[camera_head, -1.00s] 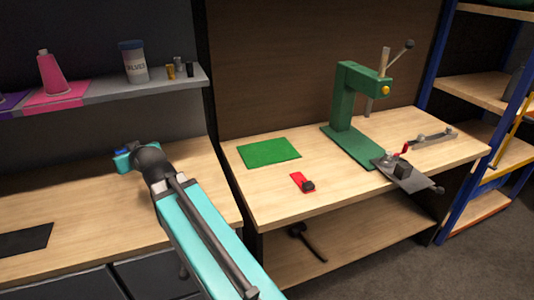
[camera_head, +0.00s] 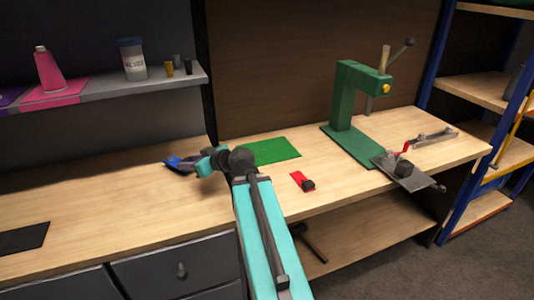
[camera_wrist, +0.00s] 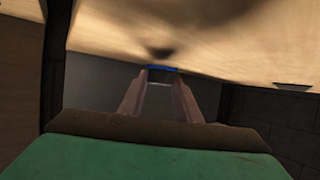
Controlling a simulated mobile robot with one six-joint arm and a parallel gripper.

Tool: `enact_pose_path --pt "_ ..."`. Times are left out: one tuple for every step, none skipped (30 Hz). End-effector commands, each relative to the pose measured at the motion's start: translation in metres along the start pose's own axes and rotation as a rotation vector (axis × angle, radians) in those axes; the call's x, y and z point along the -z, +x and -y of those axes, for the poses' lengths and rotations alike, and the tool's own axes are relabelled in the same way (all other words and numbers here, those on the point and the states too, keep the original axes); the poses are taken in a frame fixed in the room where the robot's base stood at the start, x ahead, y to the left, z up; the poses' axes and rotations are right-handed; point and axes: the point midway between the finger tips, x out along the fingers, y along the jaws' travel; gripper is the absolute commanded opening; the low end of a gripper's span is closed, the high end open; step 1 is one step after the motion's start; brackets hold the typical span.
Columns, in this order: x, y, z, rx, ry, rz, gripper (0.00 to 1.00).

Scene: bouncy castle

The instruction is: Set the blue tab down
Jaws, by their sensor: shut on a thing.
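The blue tab (camera_head: 172,160) is at the tip of my gripper (camera_head: 183,165), over the back of the left wooden worktop in the head view. In the wrist view the tab is a thin blue strip (camera_wrist: 161,69) across the fingertips. My gripper is shut on it. The wooden surface fills the top of the wrist view, with a dark blurred shadow beyond the tab. I cannot tell how far the tab is above the wood.
A green mat (camera_head: 272,151), partly hidden by my arm, and a red piece with a dark block (camera_head: 303,182) lie on the right bench. A green press (camera_head: 346,110) stands behind. A shelf (camera_head: 140,84) with a pink cone hangs above the left worktop (camera_head: 110,215), which is mostly clear.

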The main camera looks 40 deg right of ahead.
Motion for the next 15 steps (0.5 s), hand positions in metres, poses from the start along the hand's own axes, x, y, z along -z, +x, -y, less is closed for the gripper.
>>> enact_pose_path --pt "-0.006 -0.009 -0.01 0.0 0.0 0.0 0.05" --pt "-0.008 -0.013 -0.015 0.001 -0.001 -0.001 0.05" --pt "-0.011 -0.02 -0.021 0.003 -0.002 -0.001 0.05" --pt "-0.014 -0.025 -0.026 0.003 -0.003 -0.002 0.05" --pt "-0.017 -0.03 -0.032 0.002 -0.003 -0.002 0.05" --pt "-0.02 -0.037 -0.038 0.001 -0.002 -0.003 0.05" --pt "-0.022 -0.043 -0.044 -0.002 -0.002 -0.003 0.05" --pt "-0.025 -0.048 -0.049 -0.004 -0.001 -0.003 0.05" --pt "-0.028 -0.055 -0.057 -0.009 0.001 -0.003 0.05" --pt "-0.031 -0.06 -0.063 -0.012 0.003 -0.003 0.05" --pt "-0.034 -0.065 -0.069 -0.017 0.004 -0.002 0.05" --pt "-0.037 -0.072 -0.076 -0.023 0.007 -0.003 0.05" --pt "-0.04 -0.078 -0.082 -0.029 0.009 -0.003 0.05" --pt "-0.043 -0.084 -0.087 -0.034 0.012 -0.003 0.05" --pt "-0.047 -0.091 -0.095 -0.043 0.016 -0.003 0.05"
